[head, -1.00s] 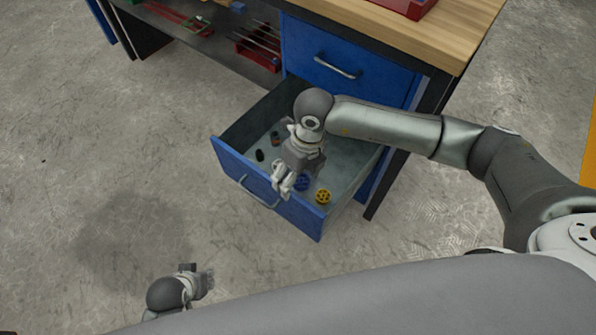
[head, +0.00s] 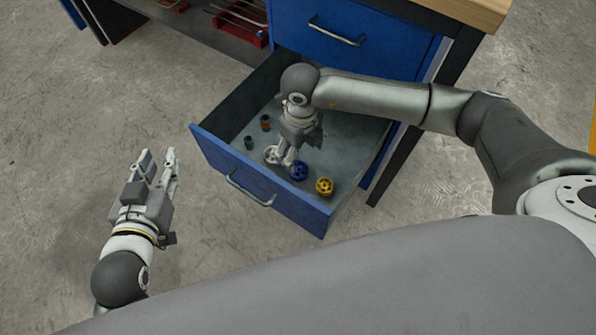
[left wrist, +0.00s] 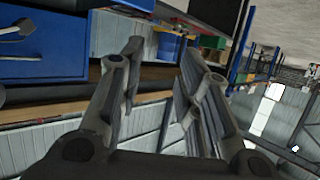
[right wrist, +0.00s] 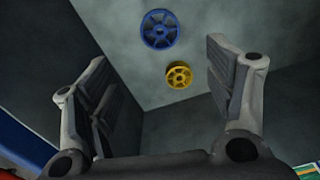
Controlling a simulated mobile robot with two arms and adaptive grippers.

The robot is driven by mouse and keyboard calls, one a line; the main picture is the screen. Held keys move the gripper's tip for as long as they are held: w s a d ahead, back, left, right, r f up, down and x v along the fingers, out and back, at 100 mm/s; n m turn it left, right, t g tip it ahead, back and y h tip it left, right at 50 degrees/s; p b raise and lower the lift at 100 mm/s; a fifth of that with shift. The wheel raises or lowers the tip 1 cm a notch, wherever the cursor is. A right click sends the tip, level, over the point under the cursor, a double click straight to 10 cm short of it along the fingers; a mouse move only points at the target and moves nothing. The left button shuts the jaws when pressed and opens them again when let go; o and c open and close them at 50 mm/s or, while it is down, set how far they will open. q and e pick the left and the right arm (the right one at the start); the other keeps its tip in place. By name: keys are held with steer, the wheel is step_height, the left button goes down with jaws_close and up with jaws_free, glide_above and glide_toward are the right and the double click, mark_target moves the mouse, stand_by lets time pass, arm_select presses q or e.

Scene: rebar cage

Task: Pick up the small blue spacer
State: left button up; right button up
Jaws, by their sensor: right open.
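The small blue spacer (head: 299,171) is a spoked wheel shape lying on the drawer floor. It also shows in the right wrist view (right wrist: 160,29), beyond and between the open fingers. My right gripper (head: 280,157) is over the open drawer, just left of the blue spacer in the head view, open and empty. The right wrist view shows its fingers (right wrist: 160,85) wide apart. My left gripper (head: 158,162) is in front of and left of the drawer, open and empty. The left wrist view shows its fingers (left wrist: 155,75) apart, facing the workbench.
A yellow spoked spacer (head: 324,186) lies to the right of the blue one. Small dark (head: 248,142) and reddish-brown (head: 266,122) pieces are at the drawer's left. The blue drawer front (head: 255,185) and grey side walls surround them. A closed upper drawer (head: 345,35) is above.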

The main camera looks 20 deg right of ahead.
steer(key=b, duration=0.1)
glide_above(299, 169)
steer(key=f, duration=0.3)
steer(key=s+f, duration=0.1)
steer(key=f, duration=0.1)
steer(key=shift+w+f+b, duration=0.1)
steer(key=shift+f+b, duration=0.2)
steer(key=shift+f, duration=0.1)
steer(key=f, duration=0.1)
steer(key=f+b, duration=0.2)
steer(key=f, duration=0.1)
steer(key=shift+w+a+f, duration=0.1)
steer(key=shift+w, duration=0.25)
arm_select(q)
step_height(299, 169, up, 16)
steer(key=d+t+h, duration=0.2)
steer(key=t+h, duration=0.1)
steer(key=t, duration=0.7)
steer(key=shift+s, duration=0.35)
arm_select(e)
steer(key=shift+f, duration=0.25)
steer(key=c, duration=0.9)
